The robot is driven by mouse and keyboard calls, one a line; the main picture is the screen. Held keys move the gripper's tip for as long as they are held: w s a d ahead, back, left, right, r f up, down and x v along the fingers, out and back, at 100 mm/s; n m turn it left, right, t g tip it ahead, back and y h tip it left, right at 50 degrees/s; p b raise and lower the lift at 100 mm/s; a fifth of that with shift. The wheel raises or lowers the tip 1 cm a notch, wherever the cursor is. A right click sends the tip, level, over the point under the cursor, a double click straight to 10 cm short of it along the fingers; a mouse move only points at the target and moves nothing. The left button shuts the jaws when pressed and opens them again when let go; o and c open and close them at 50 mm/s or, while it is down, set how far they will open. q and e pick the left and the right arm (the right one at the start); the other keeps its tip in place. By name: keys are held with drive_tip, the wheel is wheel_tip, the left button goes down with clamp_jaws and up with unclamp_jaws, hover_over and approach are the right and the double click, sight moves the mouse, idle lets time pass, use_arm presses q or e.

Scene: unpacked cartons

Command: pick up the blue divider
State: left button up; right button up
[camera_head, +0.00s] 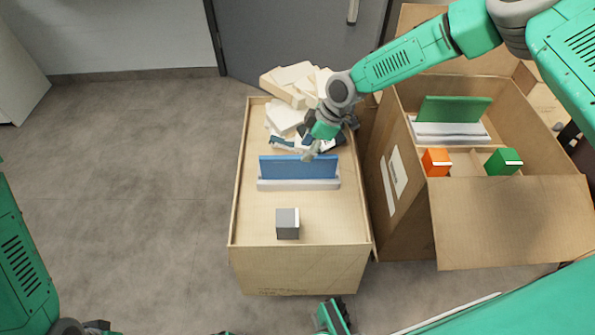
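The blue divider (298,167) stands upright in a white slotted base (298,184) on top of the closer, lower carton (250,222). My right gripper (312,151) reaches in from the upper right and hangs just behind and above the divider's top edge, near its middle. I cannot tell whether its fingers touch the divider, and their opening is hard to make out from this angle. Part of my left gripper (333,317) shows at the bottom edge, well in front of the carton; its opening is not clear.
A grey box (287,224) stands in front of the divider. White foam pieces (285,118) are heaped behind it. The open carton (408,190) at right holds a green divider (454,109), an orange box (436,162) and a green box (503,162). The floor at left is clear.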

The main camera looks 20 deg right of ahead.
sight(300, 156)
drive_tip(key=shift+f, duration=0.45)
drive_tip(key=b+x, duration=0.2)
drive_tip(key=x, duration=0.2)
drive_tip(key=shift+w+a+f+b, duration=0.2)
drive_tip(key=shift+w+a+b, duration=0.1)
drive_tip(key=shift+a+b, duration=0.15)
drive_tip(key=shift+r, duration=0.1)
drive_tip(key=shift+c, duration=0.8)
drive_tip(key=shift+d, duration=0.15)
clamp_jaws()
